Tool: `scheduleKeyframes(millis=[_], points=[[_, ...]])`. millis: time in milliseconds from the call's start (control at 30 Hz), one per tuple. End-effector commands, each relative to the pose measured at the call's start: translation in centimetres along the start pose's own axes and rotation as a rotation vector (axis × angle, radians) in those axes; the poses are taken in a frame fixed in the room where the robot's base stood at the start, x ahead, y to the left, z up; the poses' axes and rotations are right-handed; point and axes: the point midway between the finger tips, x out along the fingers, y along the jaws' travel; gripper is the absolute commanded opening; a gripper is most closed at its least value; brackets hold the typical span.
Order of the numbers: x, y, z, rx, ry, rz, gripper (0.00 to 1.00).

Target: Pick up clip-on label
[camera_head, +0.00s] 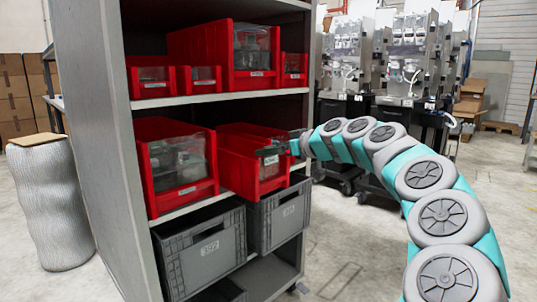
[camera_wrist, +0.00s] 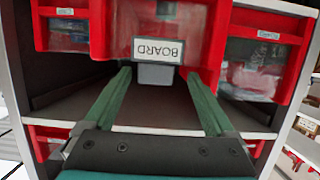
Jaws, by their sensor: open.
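The clip-on label (camera_wrist: 159,50) is a white card with dark print reading BOARD, upside down in the wrist view. It sits on the front of a red bin (camera_wrist: 215,30). My gripper (camera_wrist: 160,75) is open, its two green fingers reaching toward the label from either side, with nothing visible between them but a pale grey block behind. I cannot tell whether the fingers touch the label. In the head view my gripper (camera_head: 272,148) is at the front of the right red bin (camera_head: 238,165) on the middle shelf, partly covering its front.
The grey shelf unit (camera_head: 108,140) holds another red bin (camera_head: 165,190) beside it, more red bins (camera_head: 240,50) above, and grey crates (camera_head: 205,255) below. A wrapped pillar (camera_head: 50,205) stands left. Machines on carts (camera_head: 405,60) stand behind my arm. Floor at right is partly clear.

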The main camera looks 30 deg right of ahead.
Motion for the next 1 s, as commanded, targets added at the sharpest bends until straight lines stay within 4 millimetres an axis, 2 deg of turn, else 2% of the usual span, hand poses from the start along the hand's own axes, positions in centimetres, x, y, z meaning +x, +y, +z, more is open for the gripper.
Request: scheduleKeyframes(millis=[167, 500, 733, 1000], points=[[1.1, 0.2, -0.1, -0.001, -0.002, 0.001, 0.9], [5.3, 0.5, -0.3, -0.001, -0.003, -0.002, 0.9], [5.4, 0.5, -0.4, -0.001, -0.001, -0.001, 0.9], [5.4, 0.5, -0.4, -0.001, -0.001, -0.001, 0.61]])
